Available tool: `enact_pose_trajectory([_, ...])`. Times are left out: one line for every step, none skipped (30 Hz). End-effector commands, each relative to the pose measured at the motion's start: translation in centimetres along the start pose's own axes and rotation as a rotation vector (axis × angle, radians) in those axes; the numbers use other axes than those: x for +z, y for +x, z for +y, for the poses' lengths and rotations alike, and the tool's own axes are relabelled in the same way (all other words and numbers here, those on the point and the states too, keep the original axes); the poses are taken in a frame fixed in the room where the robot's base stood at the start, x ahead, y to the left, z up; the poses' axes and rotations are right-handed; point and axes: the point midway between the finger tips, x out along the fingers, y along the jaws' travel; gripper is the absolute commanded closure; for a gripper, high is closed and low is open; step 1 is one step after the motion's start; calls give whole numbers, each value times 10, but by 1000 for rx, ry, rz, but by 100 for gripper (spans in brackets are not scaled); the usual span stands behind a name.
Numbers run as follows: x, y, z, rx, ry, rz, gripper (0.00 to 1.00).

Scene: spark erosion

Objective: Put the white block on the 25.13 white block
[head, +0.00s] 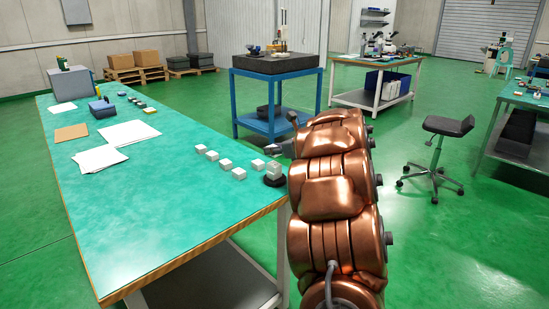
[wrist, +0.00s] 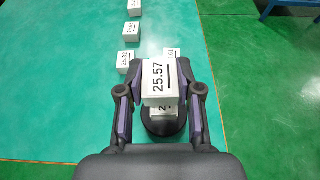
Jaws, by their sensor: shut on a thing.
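In the wrist view, my gripper (wrist: 161,68) is shut on a white block (wrist: 160,84) printed 25.57, one finger on each side. Below it, another white block (wrist: 160,106) sits on a black round base (wrist: 165,127). The held block hides most of the lower block's print, so I cannot read whether it is 25.13. I cannot tell whether the two blocks touch. In the head view, the black base (head: 274,181) is near the table's right front corner, with white block (head: 273,169) on it. My gripper (head: 282,150) is just above there, partly hidden by my arm.
White blocks stand close by, one printed 25.32 (wrist: 125,61) and one partly hidden (wrist: 171,53). More blocks (head: 212,156) run in a row along the green table (head: 150,210). Papers (head: 128,133) lie farther left. The table's front middle is clear.

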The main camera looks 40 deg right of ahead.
Motion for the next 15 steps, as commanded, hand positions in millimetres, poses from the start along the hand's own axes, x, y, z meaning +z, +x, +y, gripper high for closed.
enact_pose_trajectory([1,1,-2,0,0,-1,100])
enact_pose_trajectory([1,2,-2,0,0,-1,100])
enact_pose_trajectory([0,2,-3,1,0,-1,100])
enact_pose_trajectory([-2,3,-3,1,0,-1,100])
enact_pose_trajectory([-5,5,-2,1,1,-1,100])
enact_pose_trajectory([-10,7,-2,2,4,-1,100])
enact_pose_trajectory([-14,8,-2,2,4,-1,100])
enact_pose_trajectory([-18,10,-2,2,5,-1,100])
enact_pose_trajectory([-22,11,-2,2,4,-2,100])
enact_pose_trajectory([-24,13,-2,2,3,-2,100])
enact_pose_trajectory([-27,14,-2,1,3,-2,100])
enact_pose_trajectory([-29,14,-2,1,0,-2,100])
enact_pose_trajectory([-30,15,-2,0,-1,-2,100])
enact_pose_trajectory([-31,15,-2,0,-1,-1,100])
enact_pose_trajectory([-31,15,-3,-1,-1,-2,100])
